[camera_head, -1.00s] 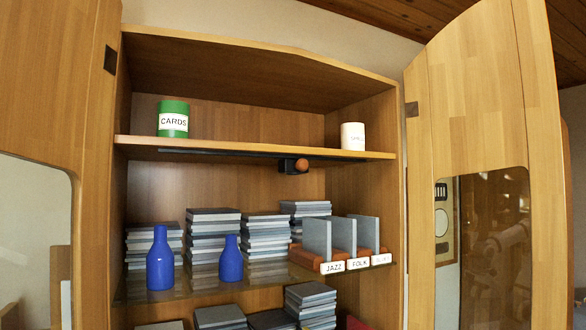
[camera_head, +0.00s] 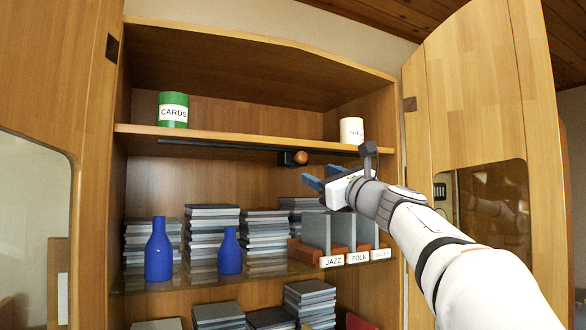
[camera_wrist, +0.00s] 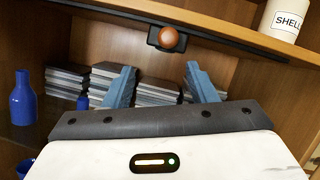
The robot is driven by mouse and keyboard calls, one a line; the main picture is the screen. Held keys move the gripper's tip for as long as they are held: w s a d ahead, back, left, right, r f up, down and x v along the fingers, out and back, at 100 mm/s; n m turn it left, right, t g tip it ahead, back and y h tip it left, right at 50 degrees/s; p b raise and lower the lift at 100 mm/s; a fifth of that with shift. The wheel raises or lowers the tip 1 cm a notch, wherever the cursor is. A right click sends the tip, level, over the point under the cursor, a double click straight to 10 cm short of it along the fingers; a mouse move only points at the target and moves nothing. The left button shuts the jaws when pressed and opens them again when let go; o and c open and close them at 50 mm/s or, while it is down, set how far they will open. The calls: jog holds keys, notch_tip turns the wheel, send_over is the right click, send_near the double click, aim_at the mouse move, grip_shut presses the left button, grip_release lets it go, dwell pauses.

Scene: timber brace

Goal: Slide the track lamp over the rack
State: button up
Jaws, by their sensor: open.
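The track lamp (camera_head: 287,158) is a small black block with a round orange-brown knob. It hangs from the dark track (camera_head: 215,146) under the upper shelf, left of the rack. In the wrist view the lamp (camera_wrist: 168,38) is ahead, above and between the fingertips. The rack (camera_head: 334,261) stands on the glass shelf at right, with grey dividers, a brown base and white labels; JAZZ and FOLK are readable, the right one is not clear. My gripper (camera_head: 314,177) is open and empty, with blue fingers, below and right of the lamp, apart from it.
On the upper shelf stand a green CARDS can (camera_head: 173,110) and a white can (camera_head: 352,130). Blue bottles (camera_head: 158,252) and stacks of grey cases (camera_head: 212,232) fill the glass shelf's left and middle. Open cabinet doors (camera_head: 470,100) flank both sides.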

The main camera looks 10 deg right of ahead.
aim_at(304, 158)
jog(key=shift+m+t, duration=0.3)
jog(key=shift+m, duration=0.2)
jog(key=p+x, duration=0.1)
jog(key=x, duration=0.1)
jog(key=r+p+x, duration=0.1)
jog(key=x, duration=0.1)
jog(key=d+p+x, duration=0.1)
jog(key=x, duration=0.1)
jog(key=shift+w+a+r, duration=0.15)
jog(key=shift+r, duration=0.15)
jog(key=shift+p+x, duration=0.35)
jog(key=shift+x, duration=0.45)
jog(key=shift+f, duration=0.1)
jog(key=shift+c, duration=0.2)
grip_shut()
